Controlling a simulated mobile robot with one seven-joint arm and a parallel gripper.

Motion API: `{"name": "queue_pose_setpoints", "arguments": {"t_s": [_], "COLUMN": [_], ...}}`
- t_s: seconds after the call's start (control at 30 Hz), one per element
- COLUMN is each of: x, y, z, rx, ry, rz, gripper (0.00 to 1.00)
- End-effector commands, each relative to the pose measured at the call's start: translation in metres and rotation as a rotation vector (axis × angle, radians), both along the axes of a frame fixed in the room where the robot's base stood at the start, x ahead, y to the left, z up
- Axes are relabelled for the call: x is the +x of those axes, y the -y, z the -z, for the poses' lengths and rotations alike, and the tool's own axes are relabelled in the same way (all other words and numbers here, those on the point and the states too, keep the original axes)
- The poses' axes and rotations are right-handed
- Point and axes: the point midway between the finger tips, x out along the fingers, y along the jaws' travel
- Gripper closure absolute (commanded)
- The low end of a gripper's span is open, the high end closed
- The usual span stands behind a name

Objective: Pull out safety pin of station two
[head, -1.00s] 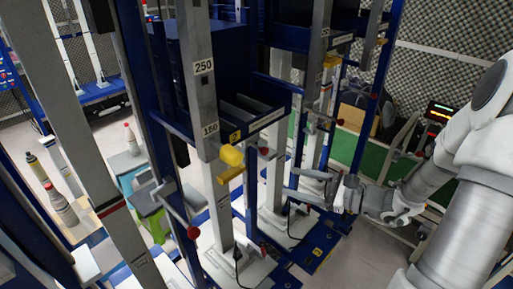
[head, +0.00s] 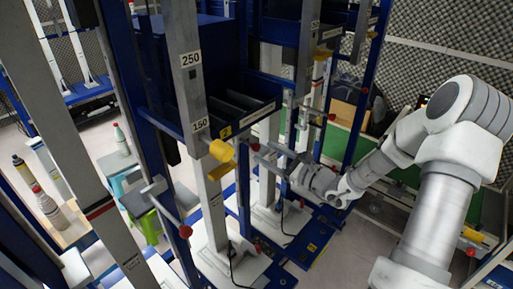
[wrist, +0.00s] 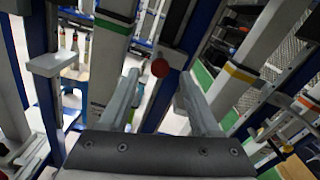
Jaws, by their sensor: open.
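A red ball knob, which looks like the safety pin's head, shows beside the station marked with a yellow "2" label (head: 226,132). In the head view the red knob (head: 256,147) is just left of my gripper (head: 267,154). In the wrist view the red knob (wrist: 160,67) appears between the fingertips of my gripper (wrist: 157,80), a little beyond them. My gripper is open and empty, pointing at the knob. I cannot tell the exact gap. The pin's shaft is hidden behind the knob.
A yellow knob (head: 221,150) sits on the grey post (head: 188,80) marked 250 and 150. Another red knob (head: 185,231) sticks out at lower left. Blue frame uprights stand close around my gripper. Open floor (head: 330,262) lies at lower right.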

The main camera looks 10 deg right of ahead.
Motion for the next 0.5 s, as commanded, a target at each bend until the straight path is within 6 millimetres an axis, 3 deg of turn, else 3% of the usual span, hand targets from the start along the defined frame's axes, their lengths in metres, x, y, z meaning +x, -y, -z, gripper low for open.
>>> {"name": "queue_pose_setpoints", "arguments": {"t_s": [0.2, 0.5], "x": [0.028, 0.039], "y": [-0.021, -0.028], "z": [0.000, 0.000], "rx": [0.000, 0.000], "ry": [0.001, -0.001], "rz": [-0.001, 0.000], "gripper": [0.36, 0.36]}}
